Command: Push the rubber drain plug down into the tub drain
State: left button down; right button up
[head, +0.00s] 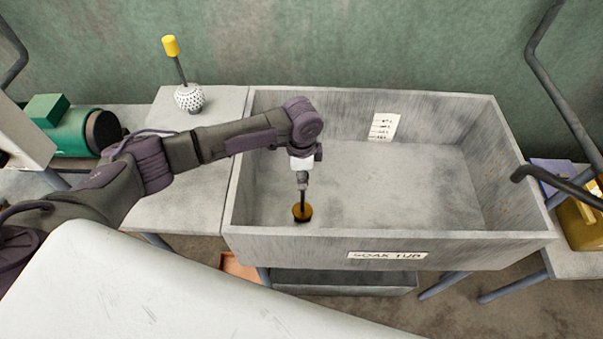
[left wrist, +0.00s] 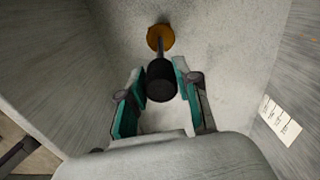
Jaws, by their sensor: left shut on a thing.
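The drain plug is an orange round piece (head: 302,209) at the foot of a thin dark stem, low in the left part of the grey soak tub (head: 390,246). My left gripper (head: 302,178) reaches down into the tub and is shut on the black grip at the stem's top. In the left wrist view the black grip (left wrist: 161,80) sits between the teal-padded fingers of my left gripper (left wrist: 160,88), with the orange plug (left wrist: 159,38) beyond it. A dark patch shows under the plug in the head view; the drain is not clearly visible, and I cannot tell how deep the plug sits.
A white label (head: 384,126) is on the tub's back wall. On the left bench (head: 180,205) a yellow-handled brush (head: 189,97) stands near the back, with a green motor (head: 85,132) further left. The tub floor to the right is clear. Dark bent pipes (head: 565,90) rise at right.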

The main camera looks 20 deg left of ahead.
pick_arm(q)
jog(key=shift+f, duration=0.25)
dwell(0.4)
jog(key=shift+f+b, duration=0.45)
jog(key=shift+f, duration=0.3)
jog(key=c, duration=0.7)
grip_release()
jog(key=shift+c, duration=0.2)
notch_tip(320, 180, up, 12)
jog(key=shift+r, duration=0.1)
notch_tip(320, 180, up, 5)
jog(key=p, duration=0.6)
